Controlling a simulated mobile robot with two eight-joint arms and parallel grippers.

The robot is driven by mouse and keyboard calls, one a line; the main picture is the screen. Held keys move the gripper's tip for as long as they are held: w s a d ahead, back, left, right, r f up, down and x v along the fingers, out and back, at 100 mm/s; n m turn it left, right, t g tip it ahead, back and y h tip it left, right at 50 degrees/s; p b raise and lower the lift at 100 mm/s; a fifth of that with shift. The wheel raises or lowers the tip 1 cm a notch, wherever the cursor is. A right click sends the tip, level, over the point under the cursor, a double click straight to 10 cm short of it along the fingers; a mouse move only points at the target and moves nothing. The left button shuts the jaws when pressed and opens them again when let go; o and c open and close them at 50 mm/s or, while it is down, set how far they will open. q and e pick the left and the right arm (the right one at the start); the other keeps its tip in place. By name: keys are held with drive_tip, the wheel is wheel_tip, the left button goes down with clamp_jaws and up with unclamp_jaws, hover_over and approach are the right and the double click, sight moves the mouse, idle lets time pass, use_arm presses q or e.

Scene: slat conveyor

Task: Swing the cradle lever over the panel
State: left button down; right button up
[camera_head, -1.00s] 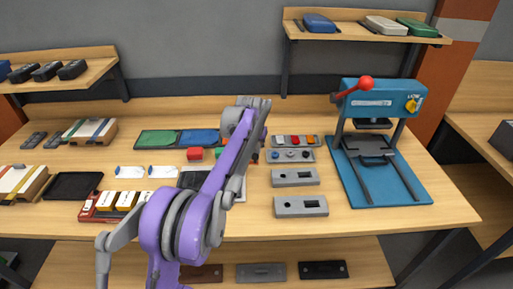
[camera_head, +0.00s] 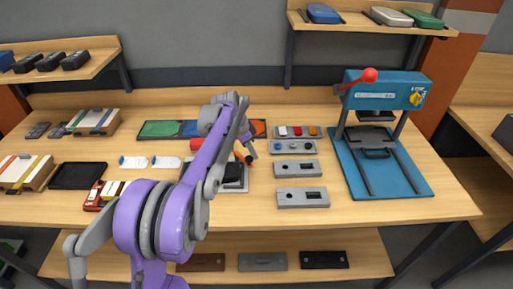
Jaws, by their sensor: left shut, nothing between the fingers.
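A grey cradle-like frame with a dark panel (camera_head: 233,174) lies on the middle of the table, partly hidden by my left arm. A small orange-red part (camera_head: 239,157) shows beside the fingertips at its back edge; I cannot tell whether it is the cradle lever. My left gripper (camera_head: 247,157) is shut and empty, pointing down at the frame's back right corner. I cannot tell whether it touches anything. My right gripper is not in view.
A blue press (camera_head: 385,90) with a red-knobbed handle stands at the right. A button box (camera_head: 294,147) and grey slotted plates (camera_head: 302,197) lie right of the gripper. A red piece (camera_head: 200,145) lies behind the arm. A black tray (camera_head: 78,176) lies at the left.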

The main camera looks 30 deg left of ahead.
use_arm(q)
drive_tip(key=s+m, duration=0.2)
drive_tip(key=shift+a+m+g+h, duration=0.3)
drive_tip(key=shift+a+m, duration=0.1)
drive_tip(key=m, duration=0.1)
drive_tip(key=s+a+m, duration=0.1)
drive_tip(key=shift+s+m+g+h+p, duration=0.3)
drive_tip(key=shift+g, duration=0.1)
drive_tip(key=shift+s+a, duration=0.3)
drive_tip(key=shift+s, duration=0.05)
wheel_tip(320, 180, up, 10)
drive_tip(key=p, duration=0.1)
drive_tip(key=shift+d, duration=0.15)
idle(0.3)
drive_tip(key=shift+d, duration=0.1)
idle(0.4)
